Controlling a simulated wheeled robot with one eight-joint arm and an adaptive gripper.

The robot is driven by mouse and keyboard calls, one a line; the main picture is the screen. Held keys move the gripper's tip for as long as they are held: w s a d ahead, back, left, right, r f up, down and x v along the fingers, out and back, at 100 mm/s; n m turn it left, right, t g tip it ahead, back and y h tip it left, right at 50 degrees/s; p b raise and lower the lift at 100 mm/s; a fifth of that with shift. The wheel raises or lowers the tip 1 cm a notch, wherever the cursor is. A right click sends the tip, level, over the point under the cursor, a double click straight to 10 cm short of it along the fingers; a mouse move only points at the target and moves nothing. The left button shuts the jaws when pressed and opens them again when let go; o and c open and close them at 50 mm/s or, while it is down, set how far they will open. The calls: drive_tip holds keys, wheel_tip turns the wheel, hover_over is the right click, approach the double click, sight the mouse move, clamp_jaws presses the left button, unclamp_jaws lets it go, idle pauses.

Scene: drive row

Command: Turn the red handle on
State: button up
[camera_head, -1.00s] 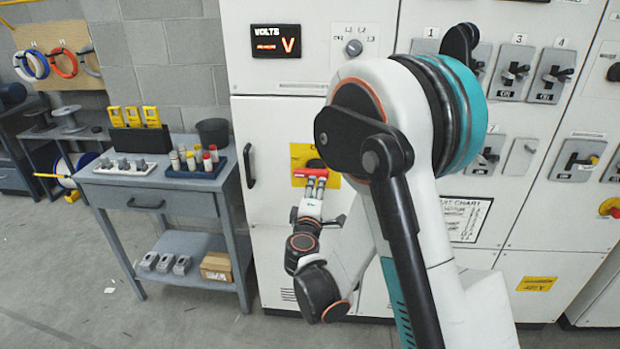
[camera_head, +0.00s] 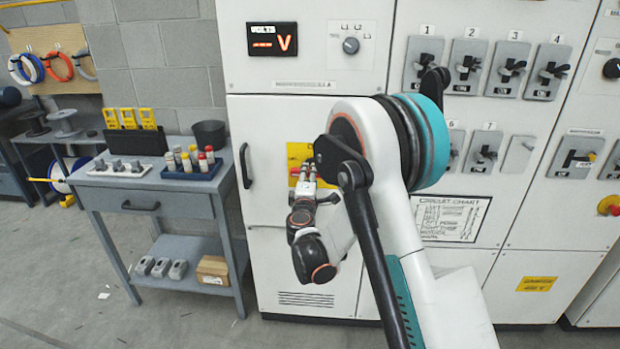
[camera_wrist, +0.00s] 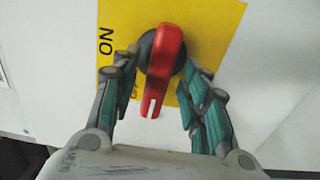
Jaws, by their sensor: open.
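The red handle (camera_wrist: 163,62) sits on a dark round hub on a yellow plate (camera_wrist: 208,22). Its white-marked end points down in the wrist view, over partly hidden lettering. The word ON is printed sideways to its left. My gripper (camera_wrist: 158,92) is open, with one finger on each side of the handle. Gaps show between the fingers and the handle, most clearly at its lower end. In the head view my gripper (camera_head: 306,172) is at the yellow plate (camera_head: 296,153) and hides most of the handle (camera_head: 294,170).
A grey workbench (camera_head: 150,177) with bottles and yellow devices stands left of the cabinet. A black door handle (camera_head: 245,166) sticks out left of the plate. Numbered switches (camera_head: 467,68) are at upper right. Open floor lies at lower left.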

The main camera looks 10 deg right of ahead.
drive_tip(key=shift+x, duration=1.15)
clamp_jaws()
